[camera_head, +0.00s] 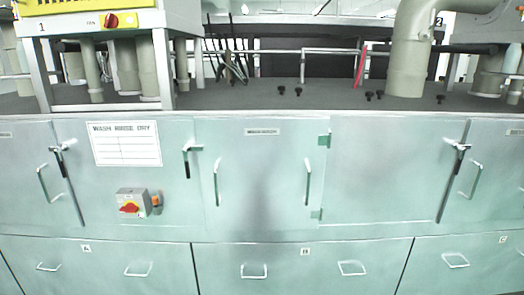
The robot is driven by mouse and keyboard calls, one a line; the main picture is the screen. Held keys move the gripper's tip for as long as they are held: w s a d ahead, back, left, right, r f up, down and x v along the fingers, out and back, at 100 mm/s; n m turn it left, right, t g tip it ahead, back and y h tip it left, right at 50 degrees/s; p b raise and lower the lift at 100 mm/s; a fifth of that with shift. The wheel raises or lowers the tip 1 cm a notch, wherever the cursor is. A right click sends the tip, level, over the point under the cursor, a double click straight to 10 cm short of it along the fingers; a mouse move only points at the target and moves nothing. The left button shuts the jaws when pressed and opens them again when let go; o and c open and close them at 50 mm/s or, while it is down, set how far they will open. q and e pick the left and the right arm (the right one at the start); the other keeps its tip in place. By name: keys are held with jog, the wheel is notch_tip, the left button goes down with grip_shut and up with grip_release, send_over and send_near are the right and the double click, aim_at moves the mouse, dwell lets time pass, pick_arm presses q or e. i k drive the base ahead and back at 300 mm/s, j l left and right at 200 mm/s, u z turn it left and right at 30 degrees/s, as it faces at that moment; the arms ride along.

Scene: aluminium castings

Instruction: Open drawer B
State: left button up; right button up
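Drawer B (301,271) is a wide pale green drawer front in the bottom row, at the middle of the head view. A small label (305,251) sits at its top edge. It has two silver handles, one on the left (253,272) and one on the right (352,268). The drawer looks shut, its front level with its neighbours. Its lower edge is cut off by the picture. Neither of my grippers shows in the view.
Drawer A (105,262) is to the left and drawer C (465,268) to the right. Above are cabinet doors with upright handles (308,180), dark latches (190,160) and a red switch box (132,203) that stands out. A dark worktop (275,98) with pipes lies above them.

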aim_at(372, 266)
jog(key=i+l, duration=0.1)
jog(key=i, duration=0.8)
jog(key=i+z, duration=0.1)
jog(key=z, duration=0.3)
jog(key=i+l+z, duration=0.1)
jog(key=z, duration=0.3)
jog(key=i+z, duration=0.15)
jog(key=z, duration=0.25)
jog(key=i, duration=0.35)
